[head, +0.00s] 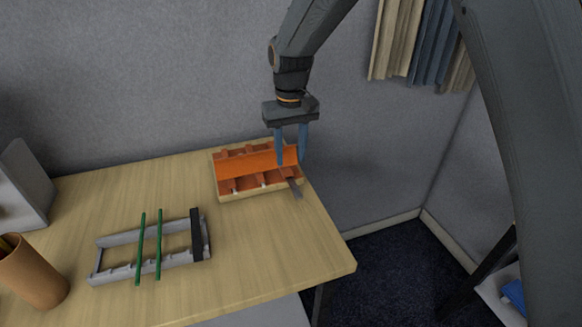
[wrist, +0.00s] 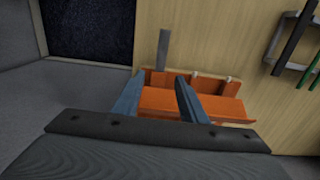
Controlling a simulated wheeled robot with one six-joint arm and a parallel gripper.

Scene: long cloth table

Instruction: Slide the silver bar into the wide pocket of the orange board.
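The orange board (head: 250,163) has a raised slanted panel and a row of pockets along its front, and it sits on a pale wooden base. It also shows in the wrist view (wrist: 165,103). The silver bar (head: 295,189) lies at the board's right-end pocket in the head view. One end is in or at the pocket and the other sticks out over the table. In the wrist view the bar (wrist: 163,50) points away from the board's left end. My gripper (head: 291,163) is open above that end, its blue fingers apart on either side of the bar's line, not touching it.
A grey rack (head: 120,239) with two green rods (head: 159,245) stands left of the board. A brown cup (head: 32,272) is at the far left. The table's right edge is close to the board, with a wall behind.

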